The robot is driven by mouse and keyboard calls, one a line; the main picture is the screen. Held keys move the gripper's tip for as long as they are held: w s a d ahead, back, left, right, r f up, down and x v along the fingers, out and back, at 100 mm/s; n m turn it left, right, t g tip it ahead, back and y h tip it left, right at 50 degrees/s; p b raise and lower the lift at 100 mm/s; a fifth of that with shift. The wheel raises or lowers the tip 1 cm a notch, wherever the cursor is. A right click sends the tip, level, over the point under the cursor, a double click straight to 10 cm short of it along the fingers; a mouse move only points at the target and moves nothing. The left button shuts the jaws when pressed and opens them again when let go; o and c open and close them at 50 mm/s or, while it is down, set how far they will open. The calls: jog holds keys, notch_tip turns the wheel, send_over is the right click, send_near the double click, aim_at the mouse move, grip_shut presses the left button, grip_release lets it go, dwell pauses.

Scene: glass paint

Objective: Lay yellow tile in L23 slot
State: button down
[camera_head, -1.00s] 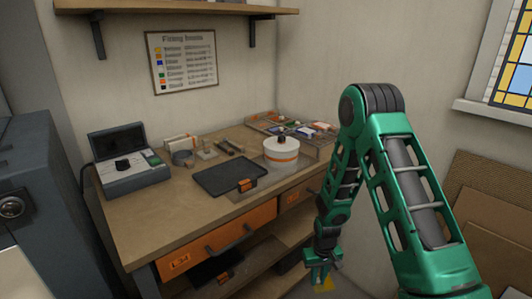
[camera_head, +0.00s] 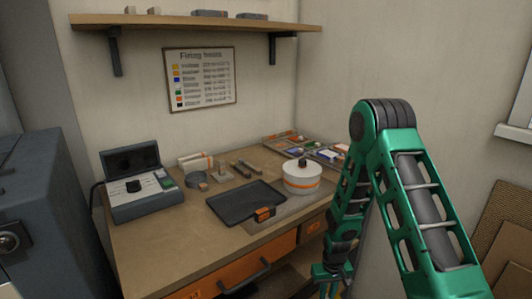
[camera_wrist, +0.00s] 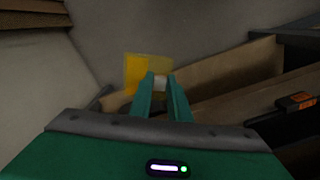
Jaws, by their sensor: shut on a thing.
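The yellow tile (camera_wrist: 135,72) is a thin, square, see-through pane in the wrist view. My gripper (camera_wrist: 161,77) is shut on its edge, and the tile stands out beyond the fingertips, mostly to their left. In the head view my gripper (camera_head: 331,275) hangs low at the bottom edge, in front of the bench's right end. The tile is mostly cut off there. I cannot make out a slot marked L23 in either view.
The wooden bench (camera_head: 145,245) holds a dark tray (camera_head: 240,203), a white round pot (camera_head: 302,177), a grey device (camera_head: 140,190) and a rack of coloured pieces (camera_head: 290,143) at the back right. A grey cabinet (camera_head: 45,210) stands left. A firing chart (camera_head: 200,80) hangs above.

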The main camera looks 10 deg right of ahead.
jog(key=w+r, duration=0.2)
jog(key=r, duration=0.7)
jog(key=w+r, duration=0.1)
jog(key=r, duration=0.9)
jog(key=shift+w+r, duration=0.15)
jog(key=shift+w, duration=0.2)
